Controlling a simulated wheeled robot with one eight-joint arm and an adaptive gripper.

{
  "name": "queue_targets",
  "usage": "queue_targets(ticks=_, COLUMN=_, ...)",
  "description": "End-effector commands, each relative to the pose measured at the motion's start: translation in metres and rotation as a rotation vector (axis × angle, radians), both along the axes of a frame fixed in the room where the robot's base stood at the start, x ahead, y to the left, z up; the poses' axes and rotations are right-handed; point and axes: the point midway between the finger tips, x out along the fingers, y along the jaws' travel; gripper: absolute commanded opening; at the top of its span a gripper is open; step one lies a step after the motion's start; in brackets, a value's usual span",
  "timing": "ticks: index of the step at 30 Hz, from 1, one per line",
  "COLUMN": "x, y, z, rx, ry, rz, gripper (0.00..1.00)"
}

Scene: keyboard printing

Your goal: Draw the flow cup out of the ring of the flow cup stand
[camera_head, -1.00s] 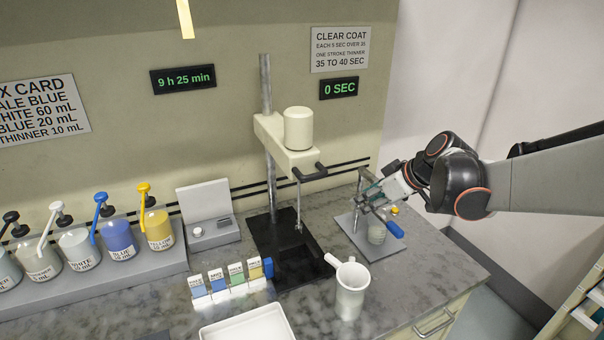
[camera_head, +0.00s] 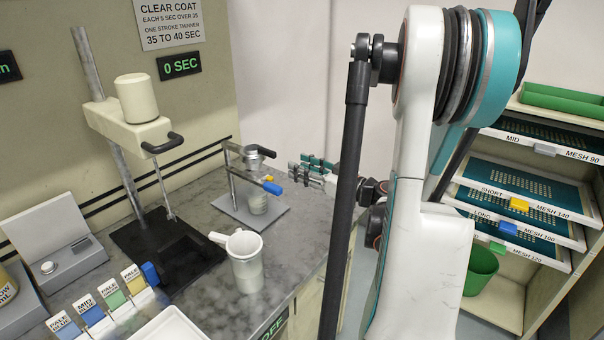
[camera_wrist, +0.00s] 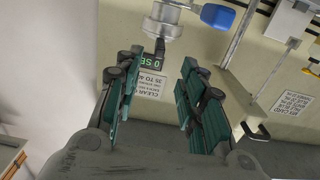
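The flow cup stand (camera_head: 233,186) has an upright post on a grey base plate at the back of the counter. The small metal flow cup (camera_head: 253,162) sits at its ring, with a blue handle (camera_head: 272,187) beside it. The cup also shows at the top of the wrist view (camera_wrist: 170,17), beyond my fingertips, with the blue handle (camera_wrist: 217,16) to its right. My gripper (camera_head: 312,167) is to the right of the stand, apart from the cup. Its teal-padded fingers (camera_wrist: 157,98) are spread with nothing between them. The ring's details are too small to tell.
A beaker (camera_head: 257,203) stands on the base plate below the cup. A white jug (camera_head: 245,262) stands nearer the front. A taller stand (camera_head: 110,140) with a cream head is to the left. A rack of screens (camera_head: 525,200) is at the right.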

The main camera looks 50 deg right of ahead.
Motion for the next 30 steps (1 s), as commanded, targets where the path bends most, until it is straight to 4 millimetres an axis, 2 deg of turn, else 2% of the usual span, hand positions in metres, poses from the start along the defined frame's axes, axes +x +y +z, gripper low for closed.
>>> queue_targets(ticks=12, x=0.074, y=0.008, z=-0.002, rx=0.001, ry=0.002, rz=0.005, gripper=0.37)
queue_targets(ticks=18, x=0.105, y=0.010, z=-0.001, rx=0.001, ry=0.002, rz=0.005, gripper=0.37)
queue_targets(ticks=24, x=0.122, y=0.011, z=-0.001, rx=0.001, ry=0.002, rz=0.003, gripper=0.37)
queue_targets(ticks=30, x=0.127, y=0.011, z=0.000, rx=0.001, ry=0.002, rz=0.001, gripper=0.37)
